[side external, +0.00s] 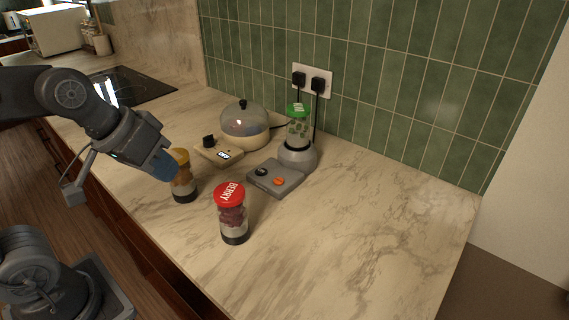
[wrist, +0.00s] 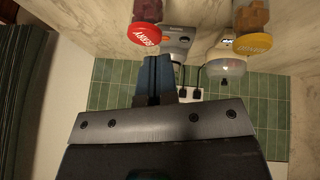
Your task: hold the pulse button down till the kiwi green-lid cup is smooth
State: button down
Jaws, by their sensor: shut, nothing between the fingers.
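The kiwi cup (side external: 298,132) with its green lid stands upright on the grey blender base (side external: 298,156) by the tiled wall, with green pieces visible inside. In front of it is a grey control box (side external: 290,188) with a black knob (side external: 261,172) and an orange button (side external: 278,181). My gripper (side external: 166,168) is at the left, beside the yellow-lid cup and well away from the box; contact with that cup is unclear. Its blue fingers (wrist: 159,72) are together and empty in the wrist view. There the box (wrist: 176,42) shows partly, and the kiwi cup is hidden.
The red-lid BERRY cup (side external: 232,215) stands in front of the box. The yellow-lid cup (side external: 184,180) stands at its left. A domed cooker (side external: 243,125) with a control unit (side external: 218,151) is behind. Plugs (side external: 308,82) are on the wall. The right counter is clear.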

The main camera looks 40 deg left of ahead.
jog(key=w+d+r+n+t+h, duration=0.1)
jog(key=w+d+n+h, duration=0.25)
jog(key=w+n, duration=0.65)
jog(key=n+t+y, duration=0.1)
jog(key=n+t, duration=0.1)
jog(key=n, duration=0.8)
send_over(279, 182)
notch_tip(279, 182, down, 6)
jog(key=shift+f, duration=0.1)
jog(key=shift+f, duration=4.3)
jog(key=shift+f, duration=0.1)
jog(key=shift+f, duration=0.3)
